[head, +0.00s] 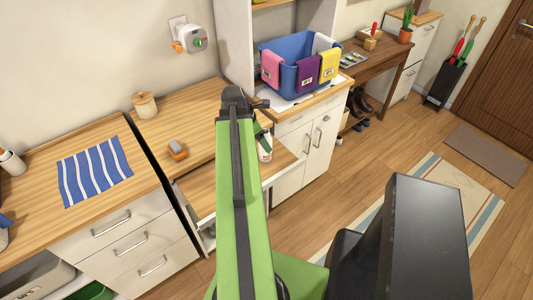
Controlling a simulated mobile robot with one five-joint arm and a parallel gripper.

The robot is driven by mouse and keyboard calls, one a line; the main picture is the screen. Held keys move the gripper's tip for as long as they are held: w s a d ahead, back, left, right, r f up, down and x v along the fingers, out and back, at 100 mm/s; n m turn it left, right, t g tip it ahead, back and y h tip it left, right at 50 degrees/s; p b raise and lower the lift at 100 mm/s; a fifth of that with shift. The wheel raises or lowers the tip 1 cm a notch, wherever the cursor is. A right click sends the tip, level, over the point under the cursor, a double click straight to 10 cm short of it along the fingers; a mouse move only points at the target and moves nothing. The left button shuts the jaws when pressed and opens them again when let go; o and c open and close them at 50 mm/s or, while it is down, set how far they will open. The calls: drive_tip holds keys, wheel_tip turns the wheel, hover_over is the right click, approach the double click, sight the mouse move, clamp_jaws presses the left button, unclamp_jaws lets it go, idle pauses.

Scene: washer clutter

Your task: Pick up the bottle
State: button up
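A small white bottle (265,150) with a reddish mark stands near the back of the low wooden surface (287,160), just right of my green arm. My arm covers part of its left side, and its top is hard to make out. My arm rises from the bottom of the head view to a dark joint that appears above and left of the bottle. My gripper's fingers do not show, and the arm may be hiding them. I cannot tell how far they are from the bottle.
A blue basin (288,74) with coloured cloths stands on the cabinet behind. An orange-grey object (177,150), a wooden jar (145,104) and a striped blue cloth (97,171) lie on the counters to the left. Open floor lies at the right, with mats (485,155).

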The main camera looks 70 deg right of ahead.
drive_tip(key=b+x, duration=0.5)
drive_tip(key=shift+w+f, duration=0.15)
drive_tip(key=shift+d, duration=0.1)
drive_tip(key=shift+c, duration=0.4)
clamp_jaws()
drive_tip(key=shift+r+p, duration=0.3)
